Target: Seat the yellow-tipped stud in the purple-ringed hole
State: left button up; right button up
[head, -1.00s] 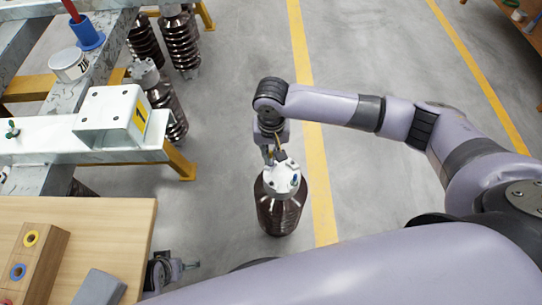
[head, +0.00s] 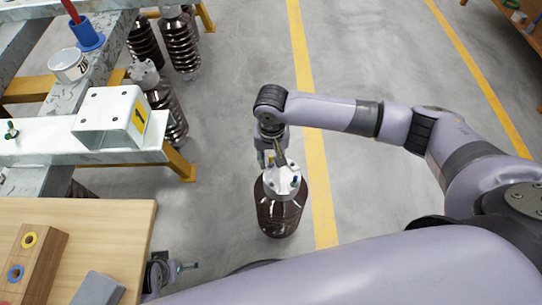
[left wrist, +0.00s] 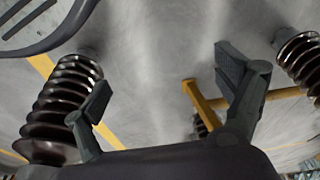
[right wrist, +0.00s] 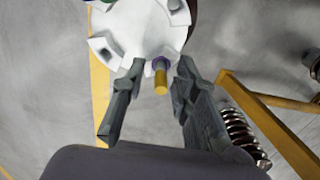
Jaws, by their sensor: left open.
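The yellow-tipped stud (right wrist: 160,82) shows between the fingers of my right gripper (right wrist: 161,66) in the right wrist view. Its far end meets the purple ring (right wrist: 161,63) near the edge of the white cap (right wrist: 145,30); how deep it sits I cannot tell. The fingers stand apart with a gap on both sides of the stud. In the head view my right gripper (head: 272,153) is just above the cap (head: 283,180) of a brown ribbed insulator (head: 280,216). My left gripper (left wrist: 168,85) is open and empty, low beside the table in the head view (head: 184,267).
A wooden table (head: 110,225) at lower left bears a wooden block (head: 45,262) with yellow- and blue-ringed holes and a grey block (head: 98,289). A steel frame (head: 50,140) with several insulators stands at upper left. The floor right of the capped insulator is clear.

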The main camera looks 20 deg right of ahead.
aim_at(271, 156)
jog(key=shift+r, duration=0.3)
pick_arm(q)
jog(key=s+f+p, duration=0.3)
jog(key=s+f, duration=0.1)
jog(key=f, duration=0.6)
jog(key=shift+s+a+f+g, duration=0.15)
jog(key=shift+a+f+g, duration=0.1)
jog(key=shift+f+g, duration=0.15)
pick_arm(e)
notch_tip(271, 156, up, 12)
jog(key=shift+f, duration=0.15)
